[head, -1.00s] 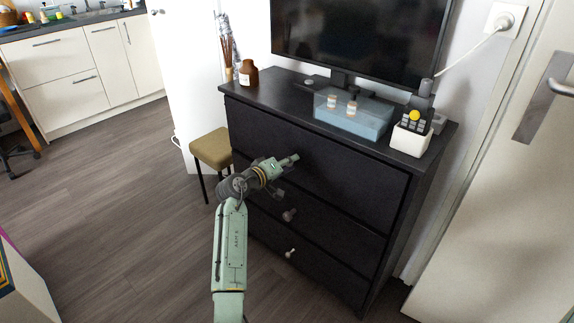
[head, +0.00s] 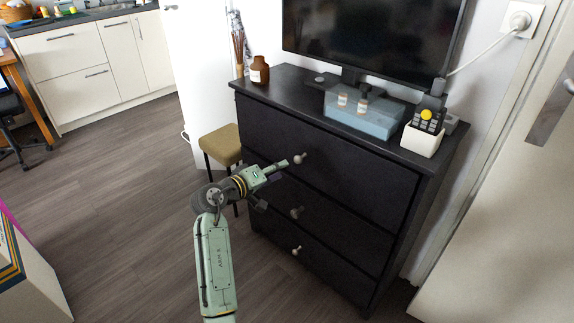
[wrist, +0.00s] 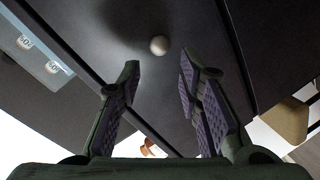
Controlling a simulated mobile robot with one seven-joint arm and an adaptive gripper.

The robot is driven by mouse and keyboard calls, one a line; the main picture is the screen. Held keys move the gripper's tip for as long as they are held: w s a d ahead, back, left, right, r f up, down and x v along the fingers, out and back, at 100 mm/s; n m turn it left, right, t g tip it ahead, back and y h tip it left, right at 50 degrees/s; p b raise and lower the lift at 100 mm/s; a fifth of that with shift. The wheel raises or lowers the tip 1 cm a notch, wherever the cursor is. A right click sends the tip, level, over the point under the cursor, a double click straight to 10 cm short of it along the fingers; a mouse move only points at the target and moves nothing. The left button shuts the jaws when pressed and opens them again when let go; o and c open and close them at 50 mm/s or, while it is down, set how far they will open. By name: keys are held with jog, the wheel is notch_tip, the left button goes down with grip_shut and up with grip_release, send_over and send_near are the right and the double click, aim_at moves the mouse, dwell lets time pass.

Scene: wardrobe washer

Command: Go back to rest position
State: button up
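My gripper (head: 276,185) is open and empty in front of the black dresser (head: 335,160), in the head view. Its fingers stand apart, with purple pads, and nothing is between them in the wrist view (wrist: 160,75). The pale round knob (head: 299,158) of the top drawer is just beyond the upper fingertip and apart from it. The same knob shows in the wrist view (wrist: 159,45), ahead of the fingertips. The middle knob (head: 297,212) and bottom knob (head: 296,251) are lower down. All the drawers look closed.
A stool (head: 222,143) stands left of the dresser, close behind my arm. On the dresser are a blue clear box (head: 365,118), a brown bottle (head: 259,70), a white holder (head: 421,140) and a television (head: 370,40). Open wood floor (head: 110,200) lies to the left.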

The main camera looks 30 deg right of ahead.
jog(key=shift+v, duration=0.85)
